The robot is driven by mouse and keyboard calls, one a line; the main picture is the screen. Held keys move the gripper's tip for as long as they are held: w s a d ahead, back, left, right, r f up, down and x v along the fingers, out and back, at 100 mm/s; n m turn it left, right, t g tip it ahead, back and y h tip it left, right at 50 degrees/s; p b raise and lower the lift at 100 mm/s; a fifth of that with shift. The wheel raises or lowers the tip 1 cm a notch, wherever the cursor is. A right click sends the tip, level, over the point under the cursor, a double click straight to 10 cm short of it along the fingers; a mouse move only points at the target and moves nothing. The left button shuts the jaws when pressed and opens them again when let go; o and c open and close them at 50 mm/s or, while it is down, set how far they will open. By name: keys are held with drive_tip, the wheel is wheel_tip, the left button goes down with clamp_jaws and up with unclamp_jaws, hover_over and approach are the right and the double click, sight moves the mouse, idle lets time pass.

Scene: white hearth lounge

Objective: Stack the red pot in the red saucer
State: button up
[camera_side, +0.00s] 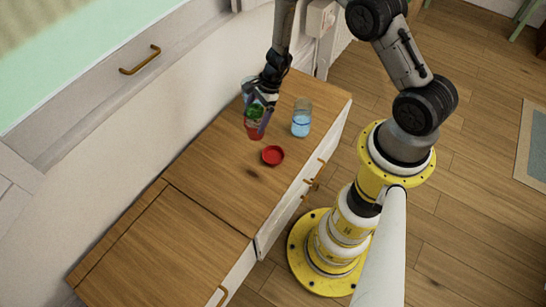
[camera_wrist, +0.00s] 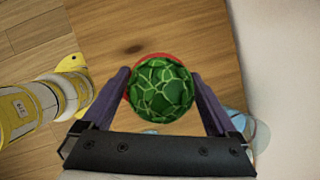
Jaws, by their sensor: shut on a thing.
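The red pot (camera_side: 252,124) has a round green patterned plant in its top. My gripper (camera_side: 261,116) is shut on the red pot, with one finger on each side of it. In the wrist view the green plant (camera_wrist: 161,88) fills the space between the fingers of my gripper (camera_wrist: 161,97), and only a thin red rim shows around it. The red saucer (camera_side: 272,155) lies empty on the wooden cabinet top, in front of and to the right of the pot. I cannot tell whether the pot touches the wood.
A glass with blue contents (camera_side: 301,118) stands right of the pot. Another bluish glass (camera_side: 248,88) is partly hidden behind my gripper. The wooden top (camera_side: 215,170) is clear toward the lower left. A white wall (camera_side: 150,120) runs along its back edge.

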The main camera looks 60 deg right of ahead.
drive_tip(key=s+r+m, duration=0.1)
drive_tip(key=s, duration=1.8)
drive_tip(key=w+d+f, duration=0.1)
drive_tip(key=w+f, duration=1.1)
drive_tip(key=w, duration=0.1)
drive_tip(key=shift+w+d, duration=0.2)
drive_tip(key=shift+d, duration=0.15)
drive_tip(key=shift+f, duration=0.4)
drive_tip(key=o, duration=1.5)
drive_tip(key=shift+s, duration=0.1)
drive_tip(key=shift+o, duration=0.2)
